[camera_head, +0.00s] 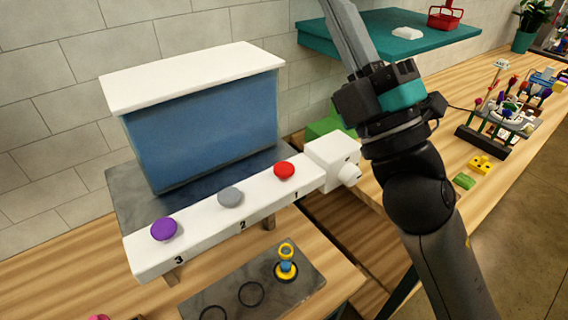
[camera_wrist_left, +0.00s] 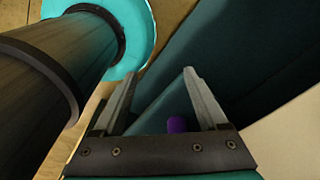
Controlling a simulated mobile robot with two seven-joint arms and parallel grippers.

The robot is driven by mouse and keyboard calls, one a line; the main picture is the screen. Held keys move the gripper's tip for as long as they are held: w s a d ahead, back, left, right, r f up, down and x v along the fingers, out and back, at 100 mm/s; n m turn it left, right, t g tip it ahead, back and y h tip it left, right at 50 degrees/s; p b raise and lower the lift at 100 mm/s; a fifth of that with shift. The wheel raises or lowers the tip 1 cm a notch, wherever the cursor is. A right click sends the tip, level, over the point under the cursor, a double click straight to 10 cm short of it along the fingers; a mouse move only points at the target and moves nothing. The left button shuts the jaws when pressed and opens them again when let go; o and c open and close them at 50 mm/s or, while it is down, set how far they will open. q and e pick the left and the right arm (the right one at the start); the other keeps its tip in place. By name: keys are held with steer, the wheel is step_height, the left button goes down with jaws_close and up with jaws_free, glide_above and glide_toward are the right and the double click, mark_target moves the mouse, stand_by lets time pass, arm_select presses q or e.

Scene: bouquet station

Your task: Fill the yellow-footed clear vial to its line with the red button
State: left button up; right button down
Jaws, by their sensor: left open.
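A small piece with yellow rings and a blue middle (camera_head: 286,267) stands upright at the right end of a dark mat; it seems to be the yellow-footed vial, but its clear wall and line are too small to make out. The red button (camera_head: 284,170), beside number 1, is on a white bar. My right gripper (camera_head: 346,32) is raised above and right of the bar, away from vial and button; its fingertips leave the top edge. My left gripper (camera_wrist_left: 159,74) shows only in the left wrist view, open, with a small purple thing (camera_wrist_left: 176,124) visible between its fingers.
The white bar also carries a grey button (camera_head: 230,196) and a purple button (camera_head: 164,229). A blue tank (camera_head: 205,130) stands behind it. The dark mat (camera_head: 272,304) has two empty black rings. A teal shelf (camera_head: 440,38) and a rack of small items (camera_head: 483,140) are to the right.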

steer(key=s+a+r+n+g+y, duration=0.25)
steer(key=a+n+g+y, duration=0.2)
steer(key=n+g, duration=0.35)
steer(key=s+a+r+n+g+y, duration=0.1)
steer(key=s+a+n+g+y, duration=0.25)
steer(key=n+g+y, duration=0.45)
steer(key=s+a+f+n+g+h, duration=0.45)
steer(key=n+g+h, duration=0.3)
steer(key=n, duration=0.55)
steer(key=w+f+n+t+h, duration=0.25)
steer(key=w+f+h, duration=0.25)
steer(key=f+h, duration=0.25)
steer(key=w+d+f+m+t+h, duration=0.1)
steer(key=w+d+t+h, duration=0.4)
steer(key=d, duration=0.3)
steer(key=shift+w+d+f+h, duration=0.15)
steer(key=shift+w+d+h, duration=0.1)
steer(key=shift+w+h, duration=0.35)
steer(key=shift+s, duration=0.1)
